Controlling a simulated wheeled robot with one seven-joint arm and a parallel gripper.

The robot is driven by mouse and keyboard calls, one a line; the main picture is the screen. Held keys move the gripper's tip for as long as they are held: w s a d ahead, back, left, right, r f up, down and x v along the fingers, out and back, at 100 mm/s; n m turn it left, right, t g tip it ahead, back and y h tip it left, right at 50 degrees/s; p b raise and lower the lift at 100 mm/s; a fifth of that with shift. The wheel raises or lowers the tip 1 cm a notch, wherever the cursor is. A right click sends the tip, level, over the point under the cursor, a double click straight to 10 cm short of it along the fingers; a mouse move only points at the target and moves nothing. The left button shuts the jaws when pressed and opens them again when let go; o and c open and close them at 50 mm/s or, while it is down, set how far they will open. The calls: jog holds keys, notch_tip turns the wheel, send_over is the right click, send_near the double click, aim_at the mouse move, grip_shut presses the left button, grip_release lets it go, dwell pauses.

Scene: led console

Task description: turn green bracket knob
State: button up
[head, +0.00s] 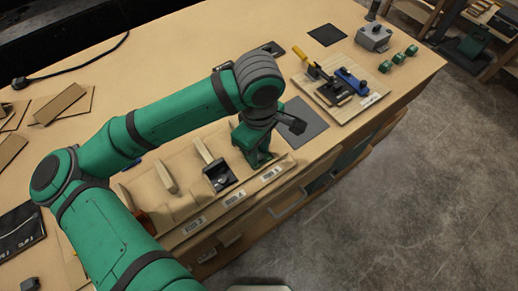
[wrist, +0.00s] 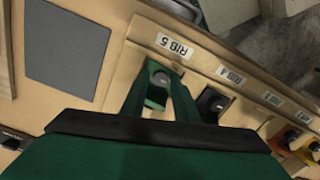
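The green bracket (wrist: 156,97) sits in the rib tray's slot labelled RIB 5, seen in the wrist view. A grey round knob (wrist: 161,79) shows on it. My gripper (wrist: 163,74) reaches down into this slot, with one green finger on each side of the knob. The fingers stand apart; whether they touch the knob is hard to tell. In the head view my gripper (head: 254,160) is low over the same slot and hides most of the bracket and the knob.
The wooden rib tray (head: 160,205) has dividers close on both sides. A black bracket (head: 219,176) stands in the neighbouring RIB 4 slot. A board with clamps (head: 345,90) is farther right.

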grip_shut()
jog(key=shift+a, duration=0.1)
jog(key=shift+s+m, duration=0.1)
jog(key=shift+m, duration=0.6)
grip_release()
notch_tip(320, 180, up, 11)
jog(key=shift+f, duration=0.15)
